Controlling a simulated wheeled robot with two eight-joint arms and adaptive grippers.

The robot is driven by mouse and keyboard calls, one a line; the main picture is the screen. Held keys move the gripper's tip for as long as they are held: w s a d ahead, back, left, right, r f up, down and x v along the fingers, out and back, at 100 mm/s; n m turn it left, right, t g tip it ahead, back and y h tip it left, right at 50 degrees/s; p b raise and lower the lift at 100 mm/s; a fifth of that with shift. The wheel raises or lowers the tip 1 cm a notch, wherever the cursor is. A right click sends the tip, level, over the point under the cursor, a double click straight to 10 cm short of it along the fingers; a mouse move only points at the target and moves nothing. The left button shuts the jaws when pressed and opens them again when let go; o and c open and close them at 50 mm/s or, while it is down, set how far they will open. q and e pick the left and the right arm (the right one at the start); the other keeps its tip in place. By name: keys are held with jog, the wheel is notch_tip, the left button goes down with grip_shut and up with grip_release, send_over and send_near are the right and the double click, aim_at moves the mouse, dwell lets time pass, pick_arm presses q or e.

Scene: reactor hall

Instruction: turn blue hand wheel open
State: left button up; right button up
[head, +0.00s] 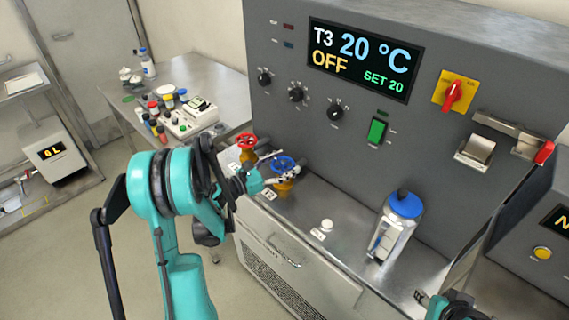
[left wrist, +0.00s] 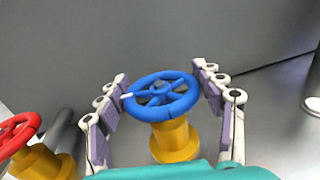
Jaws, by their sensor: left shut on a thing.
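The blue hand wheel (head: 283,163) sits on a yellow valve body on the ledge of the grey machine. It also shows in the middle of the left wrist view (left wrist: 160,92), with a white mark on the left of its rim. My left gripper (head: 275,171) reaches it from the left. In the left wrist view its fingers (left wrist: 162,84) stand on both sides of the wheel and are shut on its rim. Part of my right arm and gripper (head: 445,305) shows at the bottom right edge; its fingers are not clear.
A red hand wheel (head: 246,141) on a second yellow valve stands close to the left of the blue one. The panel display (head: 364,60) reads T3, 20 °C, OFF.

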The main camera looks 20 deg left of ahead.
pick_arm(q)
jog(key=shift+f+m+g+h+b, duration=0.1)
jog(key=shift+m+g+h+b, duration=0.35)
jog(key=shift+h, duration=0.25)
jog(key=shift+m+g+h, duration=0.25)
jog(key=shift+m+h, duration=0.1)
jog(key=shift+h, duration=0.05)
jog(key=o, duration=1.2)
jog(key=shift+c, duration=0.2)
jog(key=v, duration=1.2)
